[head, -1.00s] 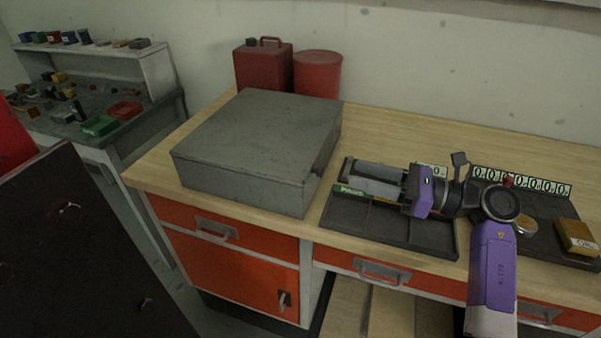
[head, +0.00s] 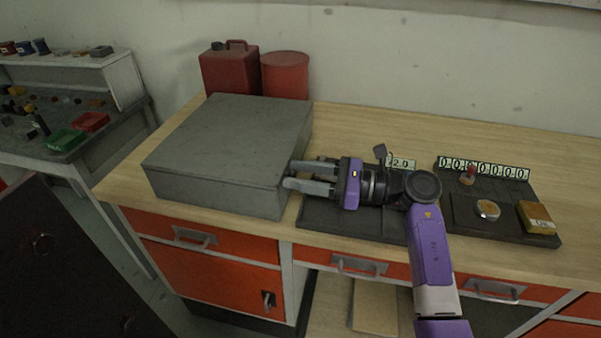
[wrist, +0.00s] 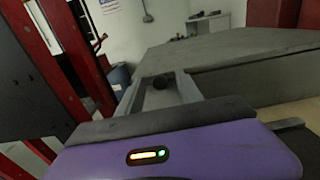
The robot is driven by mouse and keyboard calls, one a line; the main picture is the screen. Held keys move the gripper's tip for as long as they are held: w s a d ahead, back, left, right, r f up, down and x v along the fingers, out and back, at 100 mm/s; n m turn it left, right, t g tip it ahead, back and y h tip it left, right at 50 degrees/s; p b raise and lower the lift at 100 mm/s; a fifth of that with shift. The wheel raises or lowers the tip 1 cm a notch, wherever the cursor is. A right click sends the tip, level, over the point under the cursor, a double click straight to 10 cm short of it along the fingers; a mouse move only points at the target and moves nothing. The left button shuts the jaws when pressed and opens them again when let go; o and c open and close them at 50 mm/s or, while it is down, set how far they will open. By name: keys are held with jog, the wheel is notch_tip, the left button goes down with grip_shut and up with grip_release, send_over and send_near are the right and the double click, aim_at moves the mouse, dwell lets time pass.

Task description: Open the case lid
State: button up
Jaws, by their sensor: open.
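The grey case (head: 228,145) sits on the wooden workbench with its flat lid down. It also shows in the wrist view (wrist: 235,60), large at the upper right. My gripper (head: 290,176) is at the case's right side, pointing left, with its two fingers apart. The fingertips are at or very near the right side wall, below the lid's edge; I cannot tell if they touch. In the wrist view, the finger area is low in the picture and the case side lies close by.
A dark tray (head: 322,222) lies under my gripper. To its right is another dark tray (head: 463,222) with a round tin (head: 487,209) and a yellow box (head: 537,217). A red canister (head: 229,70) and a red drum (head: 286,75) stand behind the case.

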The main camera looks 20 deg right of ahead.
grip_shut()
dwell(1.4)
